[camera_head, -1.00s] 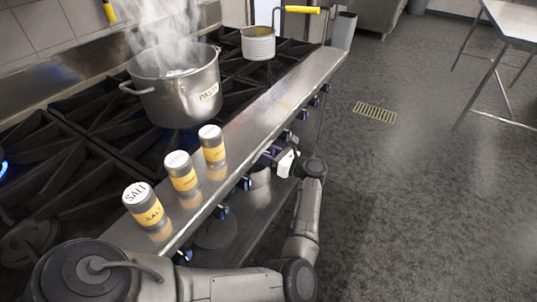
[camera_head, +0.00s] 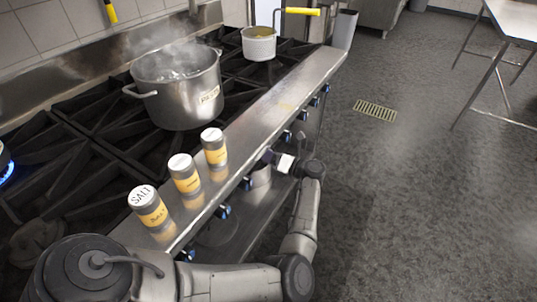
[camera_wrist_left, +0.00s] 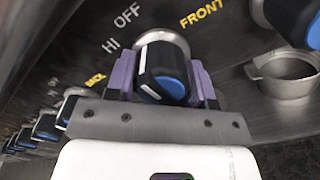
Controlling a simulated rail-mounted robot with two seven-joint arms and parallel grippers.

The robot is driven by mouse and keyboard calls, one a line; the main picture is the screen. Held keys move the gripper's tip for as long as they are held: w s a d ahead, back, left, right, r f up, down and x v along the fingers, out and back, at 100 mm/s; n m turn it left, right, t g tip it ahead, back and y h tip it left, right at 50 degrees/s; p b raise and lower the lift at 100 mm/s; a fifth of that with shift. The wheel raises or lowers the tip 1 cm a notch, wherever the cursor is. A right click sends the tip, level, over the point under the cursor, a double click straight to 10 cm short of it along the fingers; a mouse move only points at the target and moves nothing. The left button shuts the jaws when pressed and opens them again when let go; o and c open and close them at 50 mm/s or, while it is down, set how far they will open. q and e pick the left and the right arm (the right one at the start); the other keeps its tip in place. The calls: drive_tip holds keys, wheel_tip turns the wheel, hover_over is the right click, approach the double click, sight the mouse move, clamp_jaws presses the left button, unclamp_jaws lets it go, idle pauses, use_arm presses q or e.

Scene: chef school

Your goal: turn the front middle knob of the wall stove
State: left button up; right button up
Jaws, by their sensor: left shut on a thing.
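The knob held now (camera_wrist_left: 160,68) is black with a blue face and sits on a round metal collar in the left wrist view. A white mark shows at its upper left edge, near the printed words OFF and HI. My left gripper (camera_wrist_left: 163,82) has its purple fingers shut on both sides of this knob. In the head view my left gripper (camera_head: 268,158) is at the front panel of the wall stove (camera_head: 262,110), below its steel ledge, and hides the knob. The yellow word FRONT stands to the right of it in the wrist view. My right gripper is not in view.
More blue-faced knobs (camera_head: 222,211) line the panel on both sides; one (camera_wrist_left: 292,20) is close at the upper right. Shakers (camera_head: 184,175) stand on the ledge. A steaming pot (camera_head: 180,95) and a smaller pot (camera_head: 258,43) sit on the burners.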

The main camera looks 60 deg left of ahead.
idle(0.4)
use_arm(q)
drive_tip(key=o, duration=0.9)
drive_tip(key=shift+p+v, duration=0.35)
drive_tip(key=shift+v, duration=6.6)
drive_tip(key=shift+s, duration=0.1)
